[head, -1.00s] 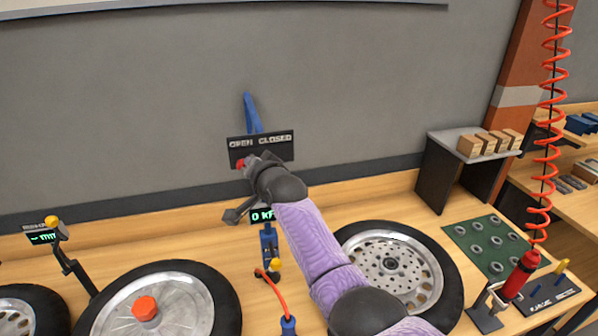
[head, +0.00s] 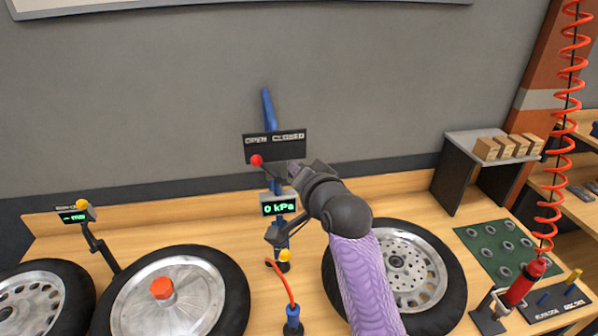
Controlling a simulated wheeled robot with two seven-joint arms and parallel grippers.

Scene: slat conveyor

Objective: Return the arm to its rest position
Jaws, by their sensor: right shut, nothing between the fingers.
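My right arm comes in from the lower right, with a purple forearm and dark wrist. My right gripper (head: 296,173) is shut and empty, right of the red lever knob (head: 256,160) and apart from it. The knob sits under the OPEN end of the black OPEN/CLOSED sign (head: 275,147). The lever behind it is partly hidden by the gripper. A display (head: 279,204) below reads 0 kPa. My left gripper is not in view.
A spoked wheel (head: 430,255) lies on the bench, partly hidden behind my forearm. Another wheel (head: 197,290) with a red hub cap lies left. A red-handled tool (head: 523,285) on a coiled hose stands right. A small shelf (head: 478,140) holds wooden blocks.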

